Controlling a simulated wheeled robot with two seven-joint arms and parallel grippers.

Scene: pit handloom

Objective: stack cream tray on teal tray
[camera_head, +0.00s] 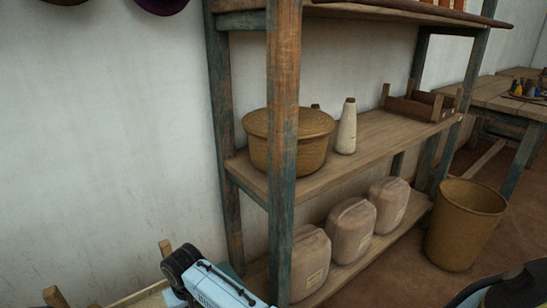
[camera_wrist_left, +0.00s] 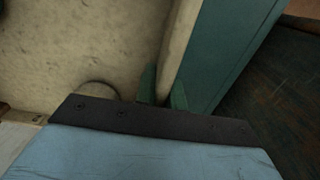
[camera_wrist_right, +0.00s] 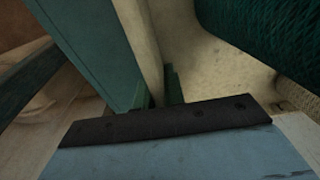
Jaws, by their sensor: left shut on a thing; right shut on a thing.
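The cream tray (camera_wrist_left: 80,40) fills much of the left wrist view; its pale inside also shows in the right wrist view (camera_wrist_right: 212,72). My left gripper (camera_wrist_left: 163,92) is shut on its side wall, one green finger on each face. My right gripper (camera_wrist_right: 160,92) is shut on the opposite wall in the same way. A teal surface, apparently the teal tray (camera_wrist_left: 228,50), lies just outside the cream wall; it also shows in the right wrist view (camera_wrist_right: 90,40). I cannot tell whether the two trays touch. In the head view, neither gripper's fingertips show.
A shelf post (camera_head: 283,150) stands ahead. The shelf holds a lidded basket (camera_head: 275,150), a bottle (camera_head: 346,128) and a wooden crate (camera_head: 415,105); jugs (camera_head: 352,230) stand below. A bin (camera_head: 465,225) stands at right. Dark green woven material (camera_wrist_right: 265,35) shows beside the cream inside.

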